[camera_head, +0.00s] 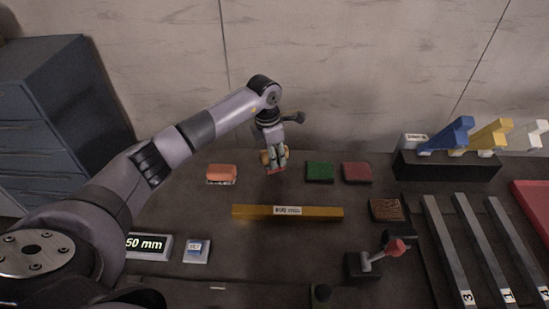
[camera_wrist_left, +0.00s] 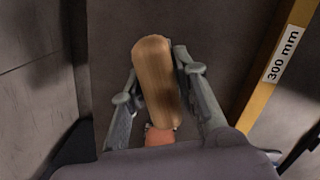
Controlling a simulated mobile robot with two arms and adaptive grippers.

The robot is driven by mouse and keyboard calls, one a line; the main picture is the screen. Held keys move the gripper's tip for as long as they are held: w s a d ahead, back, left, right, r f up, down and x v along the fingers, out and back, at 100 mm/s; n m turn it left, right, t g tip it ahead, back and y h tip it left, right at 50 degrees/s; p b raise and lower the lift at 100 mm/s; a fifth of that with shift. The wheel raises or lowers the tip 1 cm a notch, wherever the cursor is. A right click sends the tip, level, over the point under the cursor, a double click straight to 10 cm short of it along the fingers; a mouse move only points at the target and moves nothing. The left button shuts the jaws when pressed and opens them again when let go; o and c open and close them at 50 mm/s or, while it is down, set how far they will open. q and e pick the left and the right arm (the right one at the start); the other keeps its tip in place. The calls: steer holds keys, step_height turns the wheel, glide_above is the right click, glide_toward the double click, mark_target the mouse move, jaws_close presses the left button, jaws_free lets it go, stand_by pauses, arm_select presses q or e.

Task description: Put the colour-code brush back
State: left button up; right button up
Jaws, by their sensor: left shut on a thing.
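My left gripper (camera_head: 276,158) is shut on a wooden block-like piece (camera_head: 264,157), which looks like the brush, above the back middle of the table. The piece shows a red underside in the head view. In the left wrist view its rounded tan wooden top (camera_wrist_left: 155,80) lies between the two fingers, and its underside is hidden. I cannot tell whether it touches the table. A black rack (camera_head: 447,169) at the back right holds blue (camera_head: 446,136), yellow (camera_head: 489,136) and white (camera_head: 536,134) pieces. My right gripper is not in view.
An orange block (camera_head: 221,174) lies left of the gripper; green (camera_head: 320,171) and dark red (camera_head: 357,172) pads lie right. A yellow 300 mm bar (camera_head: 253,212) lies in front. A red-knobbed device (camera_head: 395,247) stands front right, near dark rails (camera_head: 488,245). The wall is close behind.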

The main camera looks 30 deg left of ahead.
arm_select(q)
steer(key=shift+f, duration=1)
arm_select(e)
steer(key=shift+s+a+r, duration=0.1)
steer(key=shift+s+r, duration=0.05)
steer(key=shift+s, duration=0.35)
arm_select(q)
steer(key=o, duration=0.7)
steer(key=shift+f, duration=0.15)
steer(key=shift+c, duration=0.2)
steer(key=o, duration=0.5)
steer(key=shift+c, duration=0.2)
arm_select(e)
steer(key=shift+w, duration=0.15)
